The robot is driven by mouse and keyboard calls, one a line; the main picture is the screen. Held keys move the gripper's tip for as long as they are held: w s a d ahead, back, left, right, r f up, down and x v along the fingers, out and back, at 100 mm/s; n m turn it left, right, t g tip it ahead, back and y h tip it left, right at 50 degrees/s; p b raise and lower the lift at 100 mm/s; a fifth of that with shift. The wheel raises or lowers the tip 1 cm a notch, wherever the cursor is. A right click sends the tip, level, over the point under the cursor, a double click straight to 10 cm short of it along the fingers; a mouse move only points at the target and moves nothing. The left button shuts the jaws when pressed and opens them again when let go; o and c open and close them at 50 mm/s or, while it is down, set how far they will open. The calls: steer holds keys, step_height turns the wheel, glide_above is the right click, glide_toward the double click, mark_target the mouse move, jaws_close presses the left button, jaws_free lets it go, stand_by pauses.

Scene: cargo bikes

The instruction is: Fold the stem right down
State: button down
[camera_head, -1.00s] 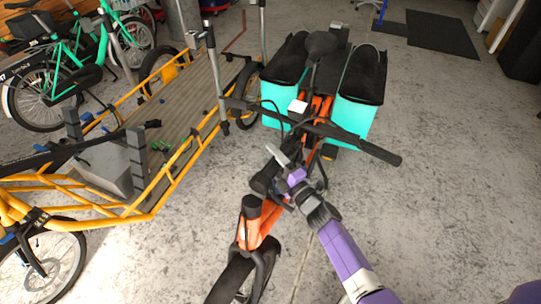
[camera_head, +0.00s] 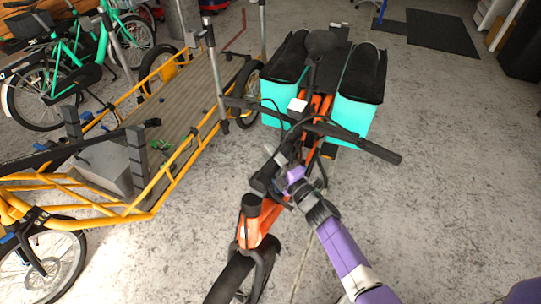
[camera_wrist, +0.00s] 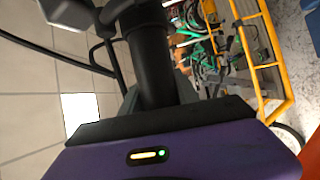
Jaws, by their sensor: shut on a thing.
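The orange bike stands in the middle of the head view, its front wheel (camera_head: 236,276) toward me. Its black stem (camera_head: 264,180) rises from the orange head tube (camera_head: 262,222) and leans back toward the handlebar (camera_head: 330,132), which lies across the bike. My gripper (camera_head: 290,172), on the purple arm, is shut on the stem from the right side. In the wrist view the stem (camera_wrist: 152,60) shows as a thick black tube running up from the jaws.
A yellow cargo bike with a slatted deck (camera_head: 190,100) stands close on the left. Turquoise panniers (camera_head: 352,118) hang at the orange bike's rear. Green bikes (camera_head: 85,70) stand at the back left. The concrete floor on the right (camera_head: 450,170) is clear.

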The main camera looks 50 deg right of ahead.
steer(key=shift+a+r+n+b, duration=0.15)
steer(key=shift+r+n+b, duration=0.2)
steer(key=shift+n, duration=0.15)
steer(key=a+r+n+t+y+b, duration=0.3)
steer(key=a+r+n+b, duration=0.3)
steer(key=n, duration=0.4)
steer(key=shift+s+r+n+y+b, duration=0.25)
steer(key=shift+r+n+y+b, duration=0.25)
steer(key=shift+y+b, duration=0.4)
steer(key=shift+r, duration=0.15)
steer(key=c, duration=0.9)
jaws_free()
steer(key=shift+d, duration=0.1)
steer(key=shift+s+d, duration=0.1)
